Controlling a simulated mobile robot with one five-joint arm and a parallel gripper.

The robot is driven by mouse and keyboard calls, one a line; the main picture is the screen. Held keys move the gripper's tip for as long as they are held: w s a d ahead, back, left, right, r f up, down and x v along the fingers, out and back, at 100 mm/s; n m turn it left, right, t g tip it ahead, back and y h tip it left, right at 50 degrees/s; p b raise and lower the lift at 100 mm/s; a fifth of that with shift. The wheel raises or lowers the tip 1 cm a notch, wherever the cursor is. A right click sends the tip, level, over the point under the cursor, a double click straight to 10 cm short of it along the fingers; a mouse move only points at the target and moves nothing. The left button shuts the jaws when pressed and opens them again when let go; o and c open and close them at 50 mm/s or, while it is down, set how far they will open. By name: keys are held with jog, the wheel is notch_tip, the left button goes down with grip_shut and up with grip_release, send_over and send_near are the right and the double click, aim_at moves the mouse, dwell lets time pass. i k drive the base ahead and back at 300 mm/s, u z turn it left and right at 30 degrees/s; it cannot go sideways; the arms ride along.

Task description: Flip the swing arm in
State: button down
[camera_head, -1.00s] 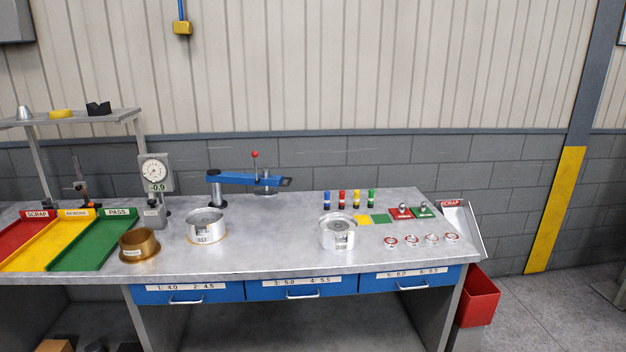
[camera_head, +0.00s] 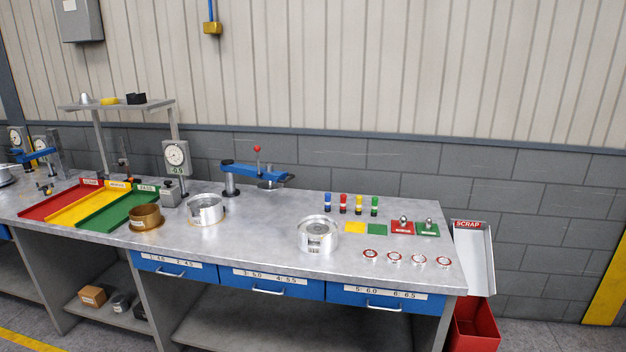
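The blue swing arm (camera_head: 256,172) sits at the back of the grey bench, on a grey post (camera_head: 230,182) at its left end. It reaches to the right over the bench top. A lever with a red ball knob (camera_head: 257,149) stands up from it, and a round grey part hangs under it. A silver cylindrical part (camera_head: 205,209) stands in front of the post, and another (camera_head: 317,234) stands farther right; neither is under the arm. My gripper is not in view.
The bench top (camera_head: 265,225) also holds a brass cup (camera_head: 145,217), a dial gauge (camera_head: 176,155), red, yellow and green trays, coloured pegs and several small red-ringed discs. A scrap chute (camera_head: 474,255) and red bin (camera_head: 475,325) stand at the right end. Floor shows at lower left.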

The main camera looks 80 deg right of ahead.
aim_at(227, 166)
jog(key=z, duration=1.95)
jog(key=i, duration=0.85)
